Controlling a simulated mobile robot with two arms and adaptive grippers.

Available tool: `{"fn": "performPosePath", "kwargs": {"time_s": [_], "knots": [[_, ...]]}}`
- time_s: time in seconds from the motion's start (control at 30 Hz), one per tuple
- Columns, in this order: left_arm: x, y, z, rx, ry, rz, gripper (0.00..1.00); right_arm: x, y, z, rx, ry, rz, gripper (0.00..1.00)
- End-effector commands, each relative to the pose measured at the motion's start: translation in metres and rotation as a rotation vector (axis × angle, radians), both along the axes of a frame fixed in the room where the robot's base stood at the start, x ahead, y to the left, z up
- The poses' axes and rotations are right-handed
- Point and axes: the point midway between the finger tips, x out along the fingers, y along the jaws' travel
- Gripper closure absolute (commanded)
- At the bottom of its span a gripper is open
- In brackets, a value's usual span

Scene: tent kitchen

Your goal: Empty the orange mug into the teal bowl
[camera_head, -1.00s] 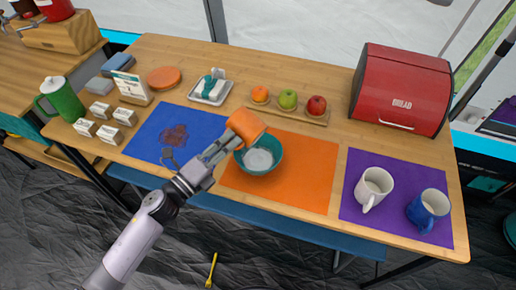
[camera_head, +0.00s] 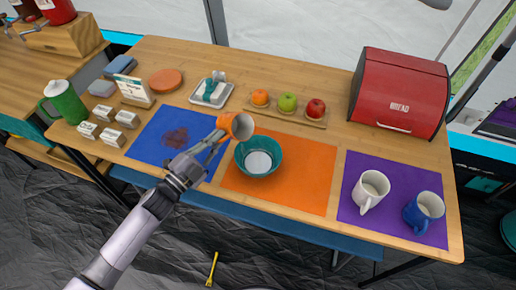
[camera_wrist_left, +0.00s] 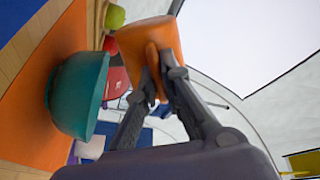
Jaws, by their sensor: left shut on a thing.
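The orange mug (camera_head: 229,123) is held tilted on its side in the air, above the gap between the blue and orange mats. Its mouth faces right in the head view, to the upper left of the teal bowl. My left gripper (camera_head: 215,140) is shut on its handle; the wrist view shows the fingers (camera_wrist_left: 158,85) closed on the handle below the mug (camera_wrist_left: 148,42). The teal bowl (camera_head: 269,168) stands upright on the orange mat, with a pale round patch inside, content or bottom I cannot tell. The bowl also shows in the wrist view (camera_wrist_left: 80,95).
The orange mat (camera_head: 308,180) is clear beside the bowl. A white mug (camera_head: 370,187) and a blue mug (camera_head: 424,210) stand on the purple mat. A fruit board (camera_head: 285,115) lies behind the bowl.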

Motion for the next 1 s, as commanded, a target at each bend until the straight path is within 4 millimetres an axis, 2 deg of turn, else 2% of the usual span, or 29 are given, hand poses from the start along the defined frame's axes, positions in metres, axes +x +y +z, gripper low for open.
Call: {"fn": "performPosePath", "kwargs": {"time_s": [0.03,0.17,0.23,0.37,0.47,0.63,0.73,1.0], "knots": [[0.001,0.0,0.013,-0.038,0.032,-0.004,1.0,0.0,0.0,0.016,0.0,0.0,0.0,0.6],[0.002,0.001,0.018,-0.145,0.128,-0.011,1.0,0.0,0.0,0.033,0.0,0.0,0.0,0.6],[0.004,0.003,0.006,-0.23,0.21,-0.016,1.0,0.0,0.0,0.031,0.0,-0.001,0.0,0.6],[0.015,0.015,-0.003,-0.369,0.338,-0.026,1.0,0.0,0.0,0.033,0.0,0.0,0.0,0.6],[0.021,0.022,-0.004,-0.465,0.428,-0.033,1.0,0.0,0.0,0.039,0.0,0.0,0.0,0.6],[0.029,0.032,0.009,-0.602,0.556,-0.04,1.0,0.0,0.0,0.058,0.0,0.0,0.0,0.6],[0.032,0.036,0.0,-0.66,0.612,-0.042,1.0,0.0,0.0,0.053,0.0,0.0,0.0,0.6],[0.035,0.04,-0.004,-0.731,0.677,-0.043,1.0,0.0,0.0,0.052,0.0,0.0,0.0,0.6]]}}
